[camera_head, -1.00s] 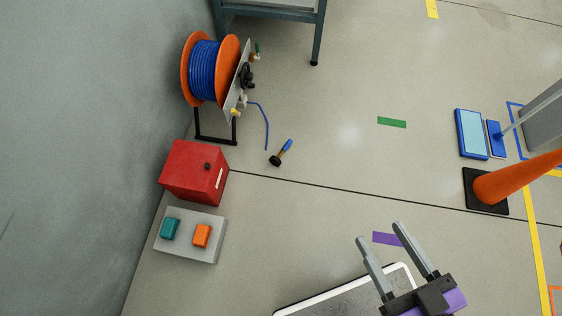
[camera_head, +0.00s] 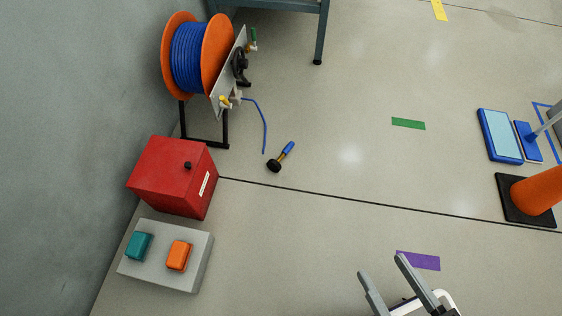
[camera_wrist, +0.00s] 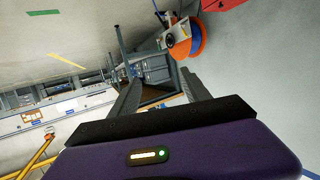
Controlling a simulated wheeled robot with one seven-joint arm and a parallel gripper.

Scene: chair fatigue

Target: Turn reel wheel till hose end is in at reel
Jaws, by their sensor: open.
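The hose reel (camera_head: 218,52) stands by the wall at the upper left, with orange flanges and blue hose wound on it. A black wheel (camera_head: 240,67) sits on the light plate at its right side. A short blue length of hose (camera_head: 264,125) runs from the reel down to the floor. A hose end with a blue and brass body and black tip (camera_head: 281,157) lies on the floor, just right of that length. My gripper (camera_head: 380,266) is open and empty at the lower right, far from the reel. The reel also shows in the wrist view (camera_wrist: 196,37), beyond the fingers.
A red box (camera_head: 165,175) and a grey block (camera_head: 200,265) with teal and orange pieces stand along the wall. A metal table (camera_head: 322,30) is behind the reel. An orange cone (camera_head: 535,192) and blue tray (camera_head: 499,135) are at right. The middle floor is clear.

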